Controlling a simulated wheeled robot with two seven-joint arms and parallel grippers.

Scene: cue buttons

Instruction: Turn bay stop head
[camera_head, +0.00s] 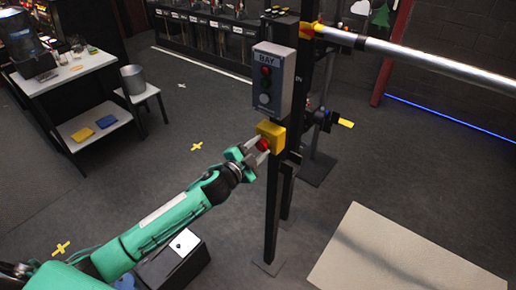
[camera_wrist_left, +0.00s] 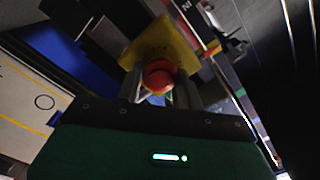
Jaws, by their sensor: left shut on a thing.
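The red stop head (camera_head: 262,145) sits on the front of a yellow box (camera_head: 271,135) on a dark post, below the grey BAY button panel (camera_head: 272,78). My left gripper (camera_head: 257,148) is at the stop head with a finger on each side, shut on it. In the left wrist view the red head (camera_wrist_left: 158,75) lies between the two fingers (camera_wrist_left: 158,88), with the yellow box (camera_wrist_left: 160,42) right behind it. How far the head is turned cannot be told. My right gripper does not show.
A silver barrier pole (camera_head: 430,63) runs to the right from the post top. A pale mat (camera_head: 400,255) lies at lower right. A white table (camera_head: 75,68) and a stool with a bucket (camera_head: 133,79) stand at upper left. The floor left of the post is mostly clear.

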